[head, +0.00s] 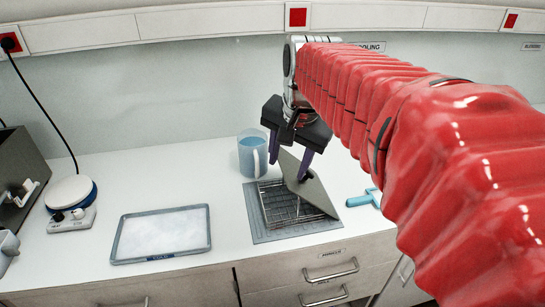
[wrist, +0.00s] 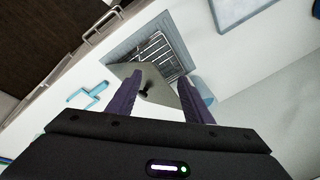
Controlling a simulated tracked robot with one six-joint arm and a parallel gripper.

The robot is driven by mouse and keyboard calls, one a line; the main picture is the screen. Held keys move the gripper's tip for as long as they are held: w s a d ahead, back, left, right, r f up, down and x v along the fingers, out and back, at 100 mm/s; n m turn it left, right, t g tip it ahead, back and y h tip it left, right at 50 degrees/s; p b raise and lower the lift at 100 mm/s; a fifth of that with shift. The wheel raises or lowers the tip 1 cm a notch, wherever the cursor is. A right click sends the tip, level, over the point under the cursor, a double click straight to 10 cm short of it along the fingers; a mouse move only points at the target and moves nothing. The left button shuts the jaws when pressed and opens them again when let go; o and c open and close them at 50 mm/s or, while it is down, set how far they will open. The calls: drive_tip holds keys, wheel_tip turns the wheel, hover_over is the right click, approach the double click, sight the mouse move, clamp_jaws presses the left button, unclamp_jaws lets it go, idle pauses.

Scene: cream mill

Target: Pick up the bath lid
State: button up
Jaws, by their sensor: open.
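The bath lid (head: 318,196) is a grey plate with a small black knob. It lies askew and looks tilted over the right part of the bath (head: 262,233), whose wire rack shows on the left. My gripper (head: 288,165) is above the lid with its purple fingers apart and nothing between them. In the wrist view the lid (wrist: 166,102) and its black knob (wrist: 147,91) show between the two fingers of the gripper (wrist: 159,88). I cannot tell how far the fingertips are above the knob.
A blue jug (head: 250,155) stands close behind the bath on the left. A blue-handled tool (head: 358,201) lies to the right. A shallow tray (head: 120,257) and a white round-topped device (head: 70,192) are on the left. Bare counter lies between tray and bath.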

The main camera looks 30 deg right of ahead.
drive_tip(key=w+d+m, duration=0.2)
drive_tip(key=d+m, duration=0.1)
drive_tip(key=d, duration=0.3)
drive_tip(key=w+d+m+g, duration=0.1)
drive_tip(key=w+d+m, duration=0.2)
drive_tip(key=d, duration=0.3)
drive_tip(key=shift+w+r+m, duration=0.25)
drive_tip(key=shift+r+m, duration=0.1)
drive_tip(key=shift+m, duration=0.45)
hover_over(309, 171)
drive_tip(key=s, duration=0.2)
drive_tip(key=shift+s+a+x, duration=0.1)
drive_tip(key=shift+s+x, duration=0.1)
drive_tip(key=shift+x, duration=1.2)
drive_tip(key=shift+s+a+x, duration=0.1)
drive_tip(key=shift+s+x, duration=0.1)
drive_tip(key=shift+x, duration=1.2)
drive_tip(key=shift+s+x, duration=0.2)
drive_tip(key=shift+x, duration=1.2)
drive_tip(key=shift+f, duration=0.2)
drive_tip(key=shift+x, duration=2.55)
drive_tip(key=shift+a, duration=0.1)
drive_tip(key=c, duration=1.1)
